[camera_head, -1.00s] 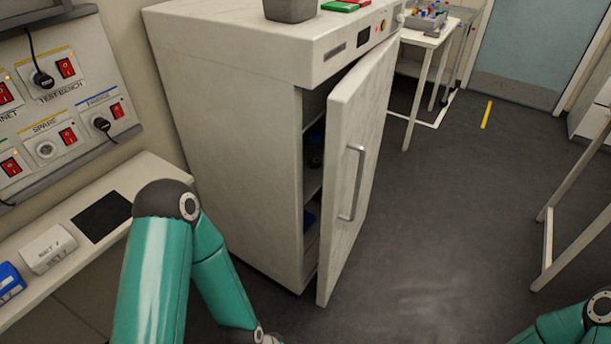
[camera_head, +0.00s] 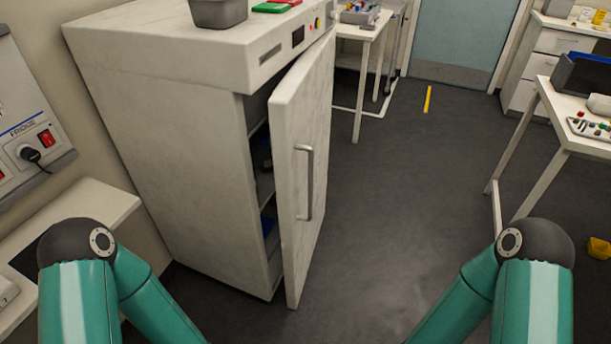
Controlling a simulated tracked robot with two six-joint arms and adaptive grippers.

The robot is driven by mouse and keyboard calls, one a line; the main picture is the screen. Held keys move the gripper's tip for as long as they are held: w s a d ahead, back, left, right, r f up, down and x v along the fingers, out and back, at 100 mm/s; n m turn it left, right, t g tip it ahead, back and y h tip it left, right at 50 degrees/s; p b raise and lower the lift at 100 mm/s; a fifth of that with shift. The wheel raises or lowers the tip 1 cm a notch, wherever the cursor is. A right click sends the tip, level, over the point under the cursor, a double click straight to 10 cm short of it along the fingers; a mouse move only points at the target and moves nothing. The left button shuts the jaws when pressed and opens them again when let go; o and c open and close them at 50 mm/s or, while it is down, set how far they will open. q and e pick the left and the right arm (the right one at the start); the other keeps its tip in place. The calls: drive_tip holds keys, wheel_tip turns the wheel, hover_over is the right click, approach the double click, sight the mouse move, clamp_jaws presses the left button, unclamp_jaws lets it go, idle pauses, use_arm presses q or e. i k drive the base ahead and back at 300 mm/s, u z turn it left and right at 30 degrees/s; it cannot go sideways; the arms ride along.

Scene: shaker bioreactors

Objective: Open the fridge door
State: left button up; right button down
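The fridge (camera_head: 165,130) is a tall white cabinet left of centre. Its white door (camera_head: 301,110) stands ajar, swung out toward the right, with a dark gap along its left edge. A grey vertical bar handle (camera_head: 309,182) is on the door's outer face. Through the gap I see shelves and some dark and blue items, mostly hidden. My two teal arms show at the lower left and lower right. Both grippers are below the picture and out of sight. No part of either arm in view touches the door.
A grey bin (camera_head: 218,12) and a green tray stand on the fridge top. A bench (camera_head: 22,240) and socket panel are at the left. A table (camera_head: 574,130) stands at the right, with a yellow container (camera_head: 598,248) on the floor. The grey floor (camera_head: 400,200) right of the door is clear.

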sight(300, 107)
drive_tip(key=z, duration=0.15)
drive_tip(key=i, duration=1)
drive_tip(key=u, duration=0.8)
drive_tip(key=k, duration=1.35)
drive_tip(key=z, duration=0.75)
drive_tip(key=i, duration=0.5)
